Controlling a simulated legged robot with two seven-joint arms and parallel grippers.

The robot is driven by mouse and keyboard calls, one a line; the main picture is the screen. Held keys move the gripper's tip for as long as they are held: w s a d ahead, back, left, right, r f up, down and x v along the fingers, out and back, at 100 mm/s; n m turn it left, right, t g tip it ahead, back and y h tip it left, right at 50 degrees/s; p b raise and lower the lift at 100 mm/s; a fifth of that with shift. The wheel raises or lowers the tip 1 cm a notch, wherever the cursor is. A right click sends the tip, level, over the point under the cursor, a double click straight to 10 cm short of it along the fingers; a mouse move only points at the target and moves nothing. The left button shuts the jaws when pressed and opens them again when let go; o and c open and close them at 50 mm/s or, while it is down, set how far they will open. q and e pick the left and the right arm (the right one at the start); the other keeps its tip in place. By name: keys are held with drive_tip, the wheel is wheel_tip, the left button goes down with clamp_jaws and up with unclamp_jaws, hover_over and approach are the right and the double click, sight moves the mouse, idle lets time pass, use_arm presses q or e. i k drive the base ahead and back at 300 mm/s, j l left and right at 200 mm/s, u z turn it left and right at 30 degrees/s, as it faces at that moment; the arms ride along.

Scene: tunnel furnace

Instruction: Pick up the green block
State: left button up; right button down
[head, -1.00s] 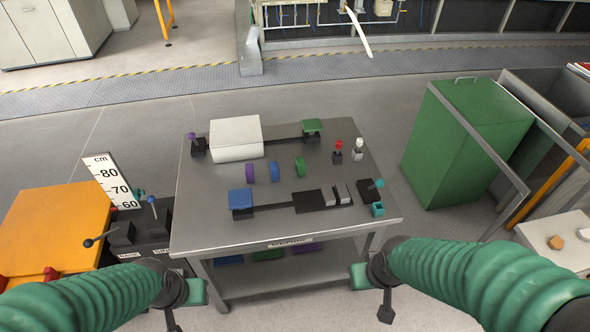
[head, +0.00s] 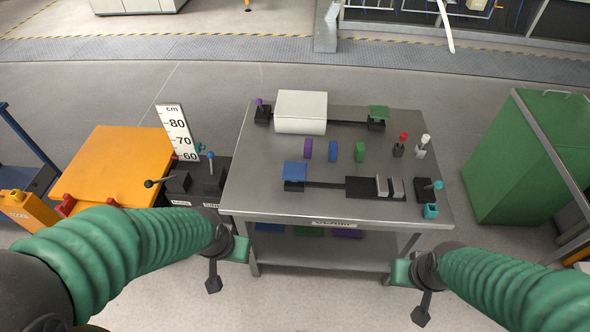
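The green block (head: 360,151) stands upright on the grey metal table (head: 270,190). It is the rightmost of three small blocks in a row, beside a blue block (head: 333,151) and a purple block (head: 308,149). Nothing touches it. My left gripper (head: 214,280) hangs in front of the table's front left corner. My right gripper (head: 421,310) hangs in front of the table's front right side. Both are well away from the block. I cannot make out whether their fingers are open or shut.
A white box (head: 301,112) stands behind the blocks. A blue plate (head: 295,172) and a dark slotted strip (head: 365,188) lie in front of them. Red and white knobs stand to the right. The table's front edge lies between my grippers and the blocks. A lower shelf holds coloured pieces.

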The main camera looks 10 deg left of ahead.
sight(360, 149)
drive_tip(key=i+u, duration=0.3)
drive_tip(key=i, duration=0.2)
drive_tip(key=i+l+u, duration=0.15)
drive_tip(key=i+u, duration=0.15)
drive_tip(key=i, duration=0.2)
